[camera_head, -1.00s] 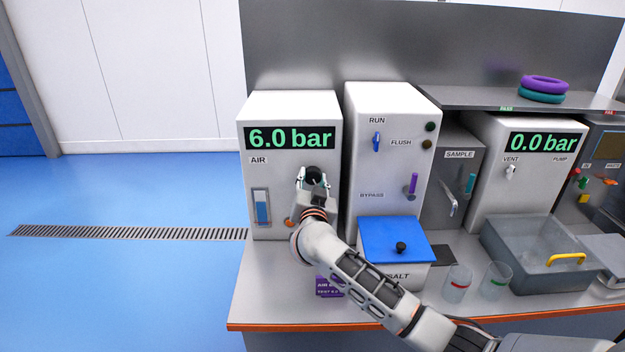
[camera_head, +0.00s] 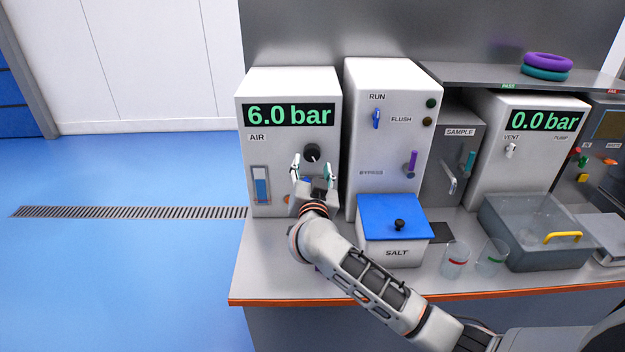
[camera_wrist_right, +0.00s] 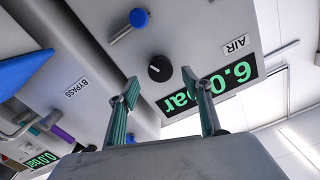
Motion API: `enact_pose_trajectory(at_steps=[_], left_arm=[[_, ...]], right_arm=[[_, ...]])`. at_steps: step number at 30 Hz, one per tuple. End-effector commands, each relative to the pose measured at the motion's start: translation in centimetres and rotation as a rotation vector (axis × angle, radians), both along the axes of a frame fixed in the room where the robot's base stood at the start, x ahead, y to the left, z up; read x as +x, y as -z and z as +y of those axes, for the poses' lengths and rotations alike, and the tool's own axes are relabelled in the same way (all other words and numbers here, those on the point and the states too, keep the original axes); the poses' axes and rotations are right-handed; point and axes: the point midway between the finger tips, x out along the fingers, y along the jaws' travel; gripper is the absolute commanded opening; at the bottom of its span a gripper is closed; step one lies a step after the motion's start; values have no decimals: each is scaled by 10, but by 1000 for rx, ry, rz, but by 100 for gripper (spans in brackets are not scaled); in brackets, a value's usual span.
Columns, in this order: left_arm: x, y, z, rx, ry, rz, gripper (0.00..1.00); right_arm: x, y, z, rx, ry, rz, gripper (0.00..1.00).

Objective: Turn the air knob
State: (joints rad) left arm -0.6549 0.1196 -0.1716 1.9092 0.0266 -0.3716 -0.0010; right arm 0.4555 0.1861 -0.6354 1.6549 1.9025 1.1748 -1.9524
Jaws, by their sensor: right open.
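The black air knob (camera_head: 312,153) is on the front of the white AIR box (camera_head: 255,190), below its green 6.0 bar display (camera_head: 289,115). A light pointer mark shows on the knob, toward its lower right in the head view. My right gripper (camera_head: 312,166) is open and empty, just below and in front of the knob, with its fingers apart. In the right wrist view the knob (camera_wrist_right: 159,68) appears beyond the two spread fingertips (camera_wrist_right: 160,78), not touched by them. My left gripper is not in view.
A white box with RUN, FLUSH and BYPASS controls (camera_head: 387,150) stands close to the right. In front of it is a blue-lidded SALT box (camera_head: 393,217). Two clear cups (camera_head: 456,258) and a grey tub (camera_head: 530,235) stand farther right. Open floor lies left.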

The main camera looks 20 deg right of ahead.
Motion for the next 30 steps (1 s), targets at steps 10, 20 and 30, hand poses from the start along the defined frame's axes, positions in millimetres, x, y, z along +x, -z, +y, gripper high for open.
enact_pose_trajectory(at_steps=[10,20,30], left_arm=[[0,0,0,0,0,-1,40],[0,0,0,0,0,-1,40],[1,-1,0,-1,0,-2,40]], right_arm=[[-54,0,16,1,-1,0,49],[-62,0,18,0,0,0,49],[-81,-3,8,-20,-4,-132,49]])
